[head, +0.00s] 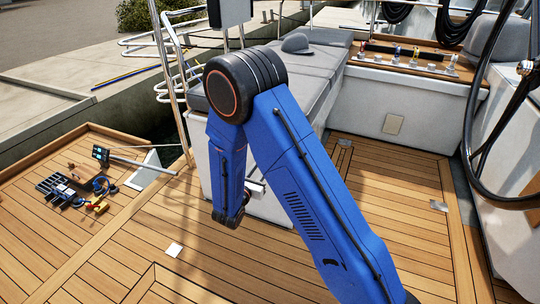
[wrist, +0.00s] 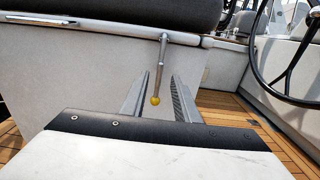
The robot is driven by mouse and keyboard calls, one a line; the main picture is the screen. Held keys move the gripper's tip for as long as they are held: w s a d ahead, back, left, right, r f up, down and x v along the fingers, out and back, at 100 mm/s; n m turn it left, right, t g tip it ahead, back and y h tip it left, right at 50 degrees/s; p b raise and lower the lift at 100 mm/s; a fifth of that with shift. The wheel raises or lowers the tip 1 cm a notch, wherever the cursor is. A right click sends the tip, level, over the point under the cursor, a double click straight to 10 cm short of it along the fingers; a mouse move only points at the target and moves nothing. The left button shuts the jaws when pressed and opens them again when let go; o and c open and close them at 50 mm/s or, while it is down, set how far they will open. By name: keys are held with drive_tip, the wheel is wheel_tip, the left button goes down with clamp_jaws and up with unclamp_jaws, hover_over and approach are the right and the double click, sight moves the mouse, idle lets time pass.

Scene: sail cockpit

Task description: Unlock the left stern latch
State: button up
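A metal lever (wrist: 162,62) with a yellow ball end (wrist: 155,100) hangs down from the edge under the dark seat cushion, against the white locker wall; it appears to be the latch. It tilts slightly, its ball toward the lower left. My gripper (wrist: 160,76) is open, its two grey fingers pointing at the wall. In the picture the lever's lower part and ball show between the fingers; I cannot tell whether they touch. In the head view only a small pale part of my gripper (head: 256,188) shows beside my blue arm, and the lever is hidden.
The cushioned bench (head: 315,68) stands behind my arm. A steering wheel (head: 470,130) is at the right. Several tools (head: 68,190) lie on the stern deck at the left. A slim metal handle (wrist: 38,20) lies along the cushion's base. The teak floor (head: 370,175) is mostly clear.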

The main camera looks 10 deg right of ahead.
drive_tip(key=x, duration=0.9)
drive_tip(key=shift+c, duration=0.7)
clamp_jaws()
